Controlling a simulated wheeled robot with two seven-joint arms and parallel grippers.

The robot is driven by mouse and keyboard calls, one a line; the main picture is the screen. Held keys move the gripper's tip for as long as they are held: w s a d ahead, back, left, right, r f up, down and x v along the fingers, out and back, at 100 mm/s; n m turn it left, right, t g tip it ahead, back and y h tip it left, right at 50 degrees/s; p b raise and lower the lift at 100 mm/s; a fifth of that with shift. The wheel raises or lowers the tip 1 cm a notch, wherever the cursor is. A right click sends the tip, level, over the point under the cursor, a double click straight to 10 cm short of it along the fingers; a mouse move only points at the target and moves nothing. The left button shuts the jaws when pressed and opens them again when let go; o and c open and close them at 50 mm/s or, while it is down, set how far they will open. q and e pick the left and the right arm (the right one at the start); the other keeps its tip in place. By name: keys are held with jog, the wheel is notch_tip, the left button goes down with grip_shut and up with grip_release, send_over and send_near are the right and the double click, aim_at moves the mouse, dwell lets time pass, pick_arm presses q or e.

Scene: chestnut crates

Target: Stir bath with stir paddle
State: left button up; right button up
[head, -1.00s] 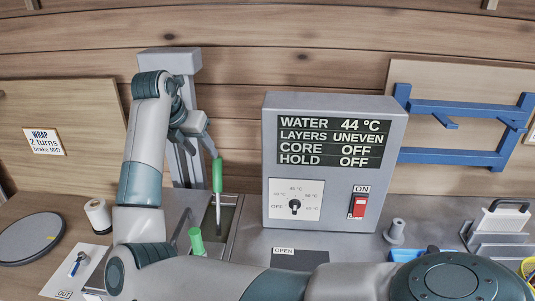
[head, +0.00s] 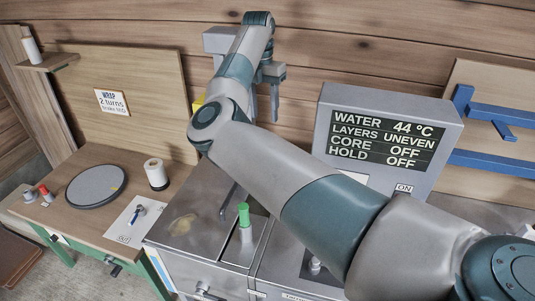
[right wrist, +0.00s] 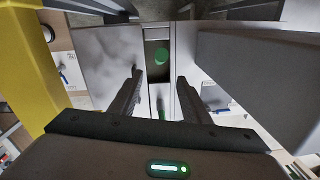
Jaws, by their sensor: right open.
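My right gripper (head: 268,92) is open and empty, fingers pointing down, above the back of the bench. The bath (head: 232,252) is a narrow slot in the steel bench; my right arm crosses in front of its far part. A green-topped piece (head: 244,215) with a grey lower part stands at the slot. In the right wrist view, a round green top (right wrist: 161,56) shows over the dark slot beyond the open fingers. A second green bit shows between the fingers. I cannot tell which is the stir paddle. My left gripper is out of view.
A grey control box (head: 385,108) reads WATER 44 °C, LAYERS UNEVEN. A steel cover (head: 185,230) lies left of the slot. A dark disc (head: 96,186) and a white roll (head: 156,173) are on the wooden table. A blue rack (head: 490,162) is on the right.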

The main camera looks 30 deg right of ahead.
jog(key=shift+f, duration=0.15)
jog(key=f+p, duration=0.2)
jog(key=f, duration=0.3)
jog(key=f+p, duration=0.2)
jog(key=f, duration=0.3)
jog(key=s+f+p, duration=0.1)
jog(key=f+p, duration=0.2)
jog(key=f, duration=0.2)
jog(key=shift+d+f, duration=0.25)
jog(key=shift+d, duration=0.05)
jog(key=shift+f, duration=0.8)
grip_shut()
